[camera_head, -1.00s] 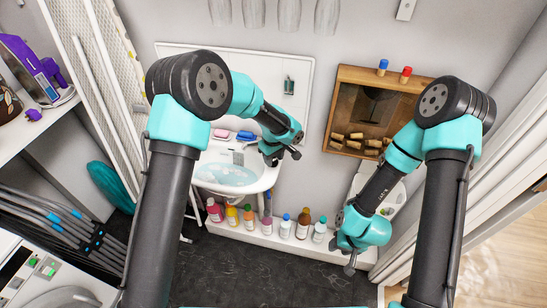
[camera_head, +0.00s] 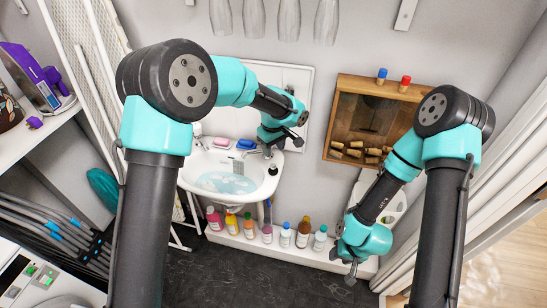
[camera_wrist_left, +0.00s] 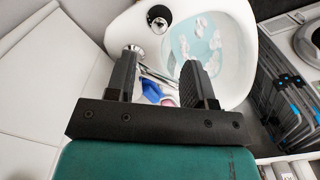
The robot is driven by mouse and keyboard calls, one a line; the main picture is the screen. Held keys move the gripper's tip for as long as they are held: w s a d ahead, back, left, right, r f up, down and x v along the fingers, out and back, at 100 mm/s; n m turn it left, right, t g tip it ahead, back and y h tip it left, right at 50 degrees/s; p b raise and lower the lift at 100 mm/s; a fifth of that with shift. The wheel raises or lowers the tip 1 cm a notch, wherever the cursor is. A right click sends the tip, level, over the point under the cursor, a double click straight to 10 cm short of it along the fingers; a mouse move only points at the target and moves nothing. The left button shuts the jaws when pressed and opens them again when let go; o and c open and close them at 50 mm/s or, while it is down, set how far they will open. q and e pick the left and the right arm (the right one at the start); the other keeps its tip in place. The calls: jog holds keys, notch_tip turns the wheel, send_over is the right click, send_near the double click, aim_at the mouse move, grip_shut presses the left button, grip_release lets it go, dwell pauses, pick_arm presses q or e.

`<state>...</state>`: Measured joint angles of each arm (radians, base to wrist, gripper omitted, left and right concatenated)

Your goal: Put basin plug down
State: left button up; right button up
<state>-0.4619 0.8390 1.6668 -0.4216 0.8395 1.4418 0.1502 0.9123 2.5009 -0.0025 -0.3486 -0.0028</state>
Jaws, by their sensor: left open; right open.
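The basin plug (camera_head: 273,170) is a small dark piece resting on the right rim of the white basin (camera_head: 186,180). In the left wrist view a small round dark and chrome piece, seemingly the plug (camera_wrist_left: 158,20), sits on the basin's rim beyond the fingers. My left gripper (camera_head: 283,146) is open and empty, above and apart from the plug, near the wall behind the basin. Its two fingers also show in the left wrist view (camera_wrist_left: 160,65) with nothing held between them. My right gripper (camera_head: 346,268) is open, low on the right above the ledge, away from the basin.
The basin holds foamy water (camera_head: 226,183). A pink soap (camera_head: 222,142) and a blue brush-like item (camera_head: 246,144) lie at its back. Several bottles (camera_head: 304,230) stand on a ledge below. A wooden box (camera_head: 345,85) with corks hangs at right. The dark floor is clear.

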pick_arm(q)
notch_tip(320, 180, up, 3)
jog(key=shift+f, duration=0.1)
dwell(0.6)
